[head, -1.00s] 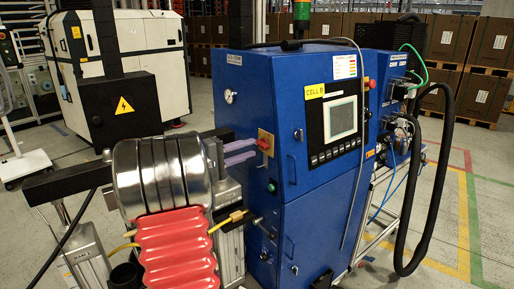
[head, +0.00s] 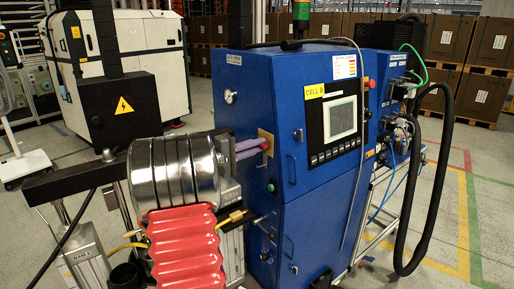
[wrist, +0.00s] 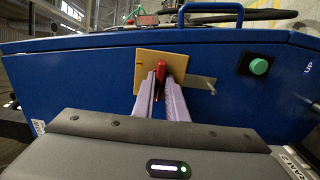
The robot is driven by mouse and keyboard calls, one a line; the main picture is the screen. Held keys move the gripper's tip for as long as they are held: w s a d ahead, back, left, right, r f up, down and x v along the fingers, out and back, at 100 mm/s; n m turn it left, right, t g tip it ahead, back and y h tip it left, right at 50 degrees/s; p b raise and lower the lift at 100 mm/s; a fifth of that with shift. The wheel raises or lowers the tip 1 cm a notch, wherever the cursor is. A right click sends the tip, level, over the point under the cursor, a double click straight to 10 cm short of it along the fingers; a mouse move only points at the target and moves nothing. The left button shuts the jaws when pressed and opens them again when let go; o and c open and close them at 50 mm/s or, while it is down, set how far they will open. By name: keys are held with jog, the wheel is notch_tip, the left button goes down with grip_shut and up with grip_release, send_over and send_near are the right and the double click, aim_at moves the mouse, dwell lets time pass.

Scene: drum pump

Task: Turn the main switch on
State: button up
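The main switch is a red handle (wrist: 160,74) on a yellow plate (wrist: 147,62), on the side of the blue cabinet. In the wrist view the handle stands nearly upright, tilted slightly. My gripper (wrist: 161,88) has its two lilac fingers on either side of the handle, tips close to the plate. No clear gap shows between fingers and handle, but I cannot tell whether they press on it. In the head view my gripper (head: 260,147) reaches the yellow plate (head: 265,136) and the fingers mostly cover the handle.
A green button (wrist: 259,66) sits right of the plate. A grey metal tab (wrist: 201,84) sticks out beside the switch. The blue cabinet (head: 313,225) carries a screen panel (head: 341,120). A black hose (head: 430,210) hangs at its right; floor beyond is open.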

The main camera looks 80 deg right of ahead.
grip_shut()
jog(key=m, duration=0.4)
jog(key=shift+f, duration=0.2)
dwell(0.3)
jog(key=shift+m, duration=2)
jog(key=shift+f, duration=0.1)
